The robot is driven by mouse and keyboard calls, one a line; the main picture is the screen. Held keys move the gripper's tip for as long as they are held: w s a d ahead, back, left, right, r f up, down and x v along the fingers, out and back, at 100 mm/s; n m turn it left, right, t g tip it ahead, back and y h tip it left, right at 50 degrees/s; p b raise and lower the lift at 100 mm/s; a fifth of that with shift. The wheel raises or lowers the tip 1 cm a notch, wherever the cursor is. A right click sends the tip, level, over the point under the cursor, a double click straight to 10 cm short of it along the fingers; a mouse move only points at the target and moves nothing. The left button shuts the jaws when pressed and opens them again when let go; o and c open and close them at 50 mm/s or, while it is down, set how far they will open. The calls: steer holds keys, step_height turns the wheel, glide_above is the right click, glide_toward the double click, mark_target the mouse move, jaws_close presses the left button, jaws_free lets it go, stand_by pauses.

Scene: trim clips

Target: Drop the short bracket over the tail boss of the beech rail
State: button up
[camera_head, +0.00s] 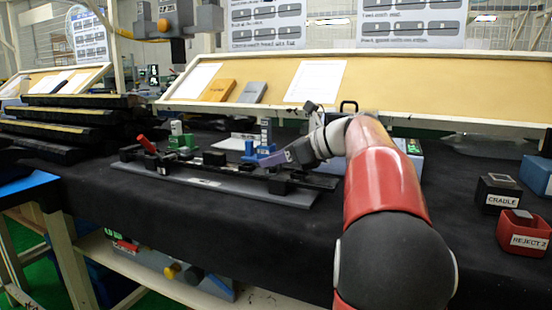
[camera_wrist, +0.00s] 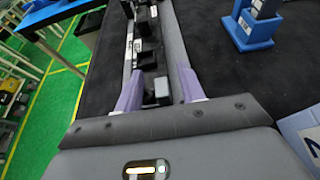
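A long dark rail (camera_head: 215,172) with several black blocks lies on a grey base plate (camera_head: 228,188); in the wrist view the rail (camera_wrist: 146,45) runs away from my gripper. I cannot tell which rail is beech. My gripper (camera_head: 277,158) is over the right part of the rail. In the wrist view its purple fingers (camera_wrist: 158,88) are apart. A small dark block with a grey top (camera_wrist: 162,88) shows between them, with gaps on both sides. I cannot make out the short bracket for sure, nor which block is the tail boss.
A blue stand (camera_head: 263,148) and a green stand (camera_head: 182,141) stand behind the rail. A red lever (camera_head: 147,144) sticks up at its left end. A black cradle box (camera_head: 498,192) and a red reject bin (camera_head: 523,234) stand at the right. The black cloth before the rail is clear.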

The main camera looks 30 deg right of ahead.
steer(key=shift+f, duration=0.1)
steer(key=v, duration=0.8)
steer(key=shift+w+a+p, duration=0.1)
steer(key=shift+p, duration=0.25)
